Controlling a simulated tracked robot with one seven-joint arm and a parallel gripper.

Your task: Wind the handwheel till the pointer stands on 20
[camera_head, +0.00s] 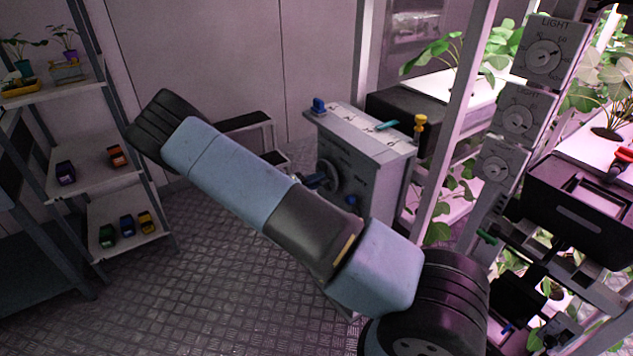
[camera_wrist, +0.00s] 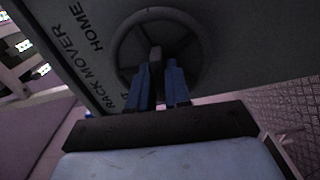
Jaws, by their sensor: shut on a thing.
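The handwheel (camera_head: 332,172) is a dark ring on the front of a grey box (camera_head: 372,185) in the head view, partly hidden by my arm. In the wrist view the handwheel (camera_wrist: 193,32) faces me, beside the words RACK MOVER and HOME. My gripper (camera_wrist: 157,75) has its blue fingers on either side of the wheel's grey-brown handle (camera_wrist: 155,54) and is shut on it. In the head view my gripper (camera_head: 316,181) reaches the wheel from the left. A teal pointer-like piece (camera_head: 387,125) lies on the box's marked top. Its reading is too small to tell.
Light dials (camera_head: 543,56) and plant racks are at the right. A shelf (camera_head: 95,182) with small coloured items stands at the left. The floor between is clear.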

